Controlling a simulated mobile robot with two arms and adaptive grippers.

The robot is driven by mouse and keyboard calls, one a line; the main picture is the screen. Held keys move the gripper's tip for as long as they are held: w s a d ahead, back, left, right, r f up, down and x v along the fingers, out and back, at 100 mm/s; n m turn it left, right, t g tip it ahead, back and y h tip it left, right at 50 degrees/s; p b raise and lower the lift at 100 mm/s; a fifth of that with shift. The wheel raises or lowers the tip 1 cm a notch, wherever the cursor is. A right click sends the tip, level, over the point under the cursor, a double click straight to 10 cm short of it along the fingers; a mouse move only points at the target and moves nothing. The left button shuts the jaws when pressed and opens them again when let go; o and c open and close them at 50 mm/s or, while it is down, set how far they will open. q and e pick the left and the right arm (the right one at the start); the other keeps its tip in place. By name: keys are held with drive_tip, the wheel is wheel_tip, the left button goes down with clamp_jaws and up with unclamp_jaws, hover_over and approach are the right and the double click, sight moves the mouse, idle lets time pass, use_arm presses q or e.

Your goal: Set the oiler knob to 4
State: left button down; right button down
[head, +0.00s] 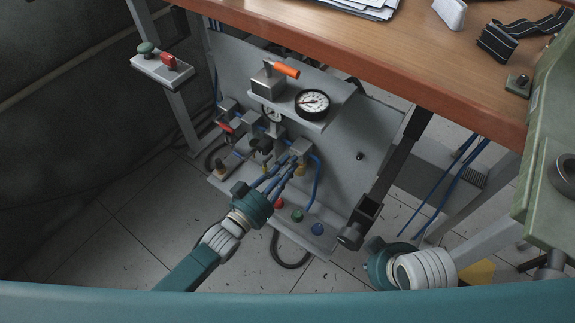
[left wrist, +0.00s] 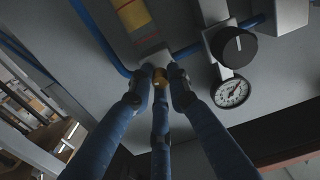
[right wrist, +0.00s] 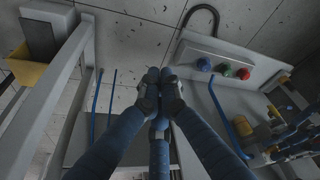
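In the left wrist view a small brass-coloured part (left wrist: 178,75), perhaps the oiler knob, shows at a grey block (left wrist: 155,60); its setting is not readable. My left gripper (left wrist: 160,86) points at it. Its fingertips stand partly apart, close to the part; I cannot tell whether they touch it. In the head view my left gripper (head: 286,172) reaches the block at the right end of the valve row. My right gripper (right wrist: 159,82) has its fingers drawn together, empty, away from the panel.
The grey panel carries a large gauge (head: 312,103), an orange lever (head: 286,69) and coloured buttons (head: 297,215). Blue tubes run near my left fingers. A black knob (left wrist: 232,46) and small gauge (left wrist: 231,92) sit nearby. The wooden bench (head: 420,70) overhangs the back.

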use_arm(q)
drive_tip(key=shift+s+f+m, duration=0.1)
drive_tip(key=shift+f+m, duration=0.05)
drive_tip(key=shift+m, duration=0.25)
use_arm(e)
drive_tip(key=shift+w+f, duration=0.1)
drive_tip(key=shift+w, duration=0.05)
use_arm(q)
drive_tip(key=shift+a+f+m+p, duration=0.1)
drive_tip(key=shift+m+p, duration=0.3)
drive_tip(key=shift+m, duration=1.85)
drive_tip(key=shift+a+f+m+p, duration=0.1)
drive_tip(key=shift+m+p, duration=0.25)
drive_tip(key=shift+m, duration=1.9)
use_arm(e)
drive_tip(key=shift+s+x, duration=0.2)
drive_tip(key=shift+x, duration=1.1)
drive_tip(key=shift+s+x, duration=0.2)
drive_tip(key=shift+x, duration=1.1)
drive_tip(key=shift+f, duration=0.1)
drive_tip(key=shift+s+f, duration=0.1)
use_arm(q)
drive_tip(key=c, duration=1.7)
unclamp_jaws()
drive_tip(key=shift+o, duration=0.2)
drive_tip(key=shift+r, duration=0.15)
use_arm(e)
drive_tip(key=shift+a, duration=0.1)
